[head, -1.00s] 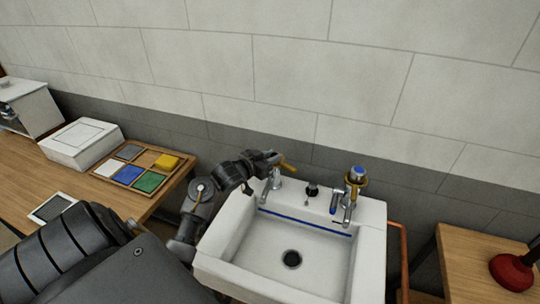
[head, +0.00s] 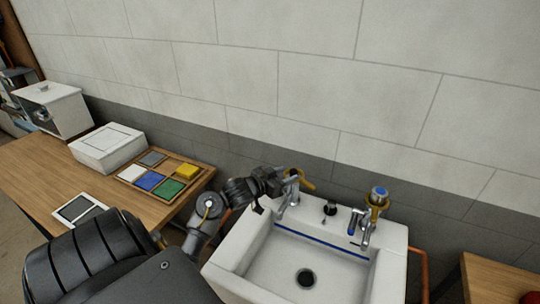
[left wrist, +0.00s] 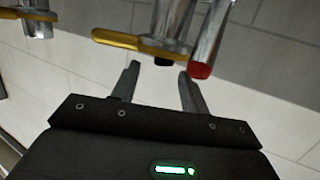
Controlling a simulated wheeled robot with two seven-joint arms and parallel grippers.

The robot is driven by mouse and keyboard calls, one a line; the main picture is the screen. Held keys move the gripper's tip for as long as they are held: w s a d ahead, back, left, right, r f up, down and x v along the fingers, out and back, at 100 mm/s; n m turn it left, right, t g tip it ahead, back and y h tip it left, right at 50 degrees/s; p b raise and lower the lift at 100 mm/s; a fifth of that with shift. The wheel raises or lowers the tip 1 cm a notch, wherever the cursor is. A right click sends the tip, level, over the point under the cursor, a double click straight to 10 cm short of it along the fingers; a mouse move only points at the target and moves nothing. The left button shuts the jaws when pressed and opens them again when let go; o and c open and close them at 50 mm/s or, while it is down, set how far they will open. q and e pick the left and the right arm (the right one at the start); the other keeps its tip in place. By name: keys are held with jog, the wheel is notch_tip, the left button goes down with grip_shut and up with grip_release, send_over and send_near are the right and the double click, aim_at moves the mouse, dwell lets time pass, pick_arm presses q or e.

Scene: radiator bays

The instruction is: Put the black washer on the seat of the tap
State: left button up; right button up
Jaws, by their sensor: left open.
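The left tap (head: 289,194) stands at the back left of the sink, with a yellow piece (head: 304,182) at its top. In the left wrist view the silver tap (left wrist: 173,22) carries this flat yellow piece (left wrist: 130,42) around it. A small black piece (left wrist: 163,62) sits at the tap's end. I cannot tell whether it is the black washer. A red-ended silver part (left wrist: 200,70) is beside it. My left gripper (head: 285,175) is at the tap's top. Its fingers (left wrist: 158,78) are open and empty, with tips close to the black piece. My right gripper is out of view.
The white sink (head: 233,250) also bears a blue-capped tap (head: 379,195) and a small black-topped piece (head: 330,208) between the taps. A wooden tray (head: 201,182) with coloured squares and a white box (head: 106,150) are on the left bench. The wall is close behind.

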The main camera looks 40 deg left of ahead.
pick_arm(q)
jog(key=v, duration=0.9)
jog(key=shift+w, duration=0.1)
